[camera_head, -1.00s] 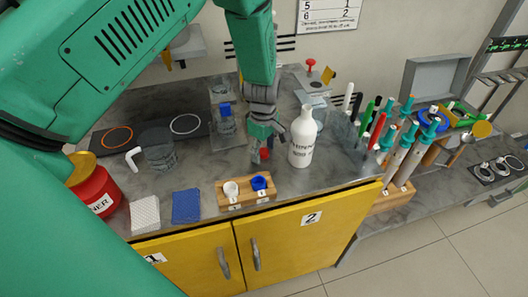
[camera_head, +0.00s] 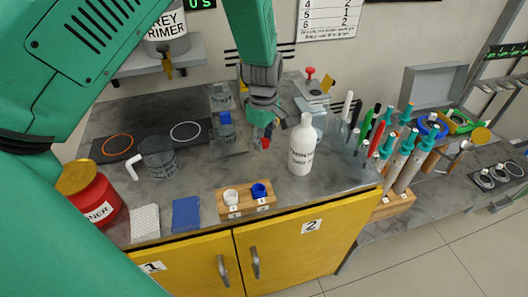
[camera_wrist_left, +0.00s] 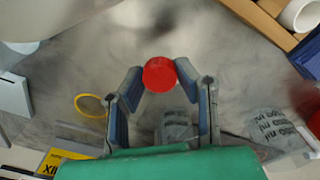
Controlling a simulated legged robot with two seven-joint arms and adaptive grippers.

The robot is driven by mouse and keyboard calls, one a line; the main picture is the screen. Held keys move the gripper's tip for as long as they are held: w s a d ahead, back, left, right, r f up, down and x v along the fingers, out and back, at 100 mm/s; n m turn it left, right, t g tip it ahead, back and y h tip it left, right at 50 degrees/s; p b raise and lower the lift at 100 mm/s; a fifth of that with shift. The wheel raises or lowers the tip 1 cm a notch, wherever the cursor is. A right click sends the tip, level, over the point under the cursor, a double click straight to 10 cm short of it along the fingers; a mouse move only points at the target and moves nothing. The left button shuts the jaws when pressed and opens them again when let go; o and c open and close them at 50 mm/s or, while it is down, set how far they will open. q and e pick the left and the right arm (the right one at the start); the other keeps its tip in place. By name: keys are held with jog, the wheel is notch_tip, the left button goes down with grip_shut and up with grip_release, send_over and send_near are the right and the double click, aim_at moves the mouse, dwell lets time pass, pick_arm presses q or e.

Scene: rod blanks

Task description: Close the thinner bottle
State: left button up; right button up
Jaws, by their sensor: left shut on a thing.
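The thinner bottle (camera_head: 301,152) is white with dark lettering and stands upright on the grey counter. No red cap shows on its neck in the head view. My left gripper (camera_head: 264,137) is to the left of the bottle's top, apart from it. It is shut on a small red cap (camera_wrist_left: 159,74), held between the fingertips in the left wrist view. The cap also shows below the fingers in the head view (camera_head: 264,143). A pale rounded body, likely the bottle, fills the top left corner of the wrist view. My right gripper is not in view.
A wooden block (camera_head: 246,209) with a white cup and a blue cup sits at the counter's front. Glassware (camera_head: 226,130) stands behind and left of the gripper. Markers and syringe-like tools (camera_head: 395,155) crowd the right. A red can (camera_head: 92,195) stands at the left.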

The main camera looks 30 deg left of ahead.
aim_at(264, 141)
pick_arm(q)
jog(key=shift+r, duration=1.6)
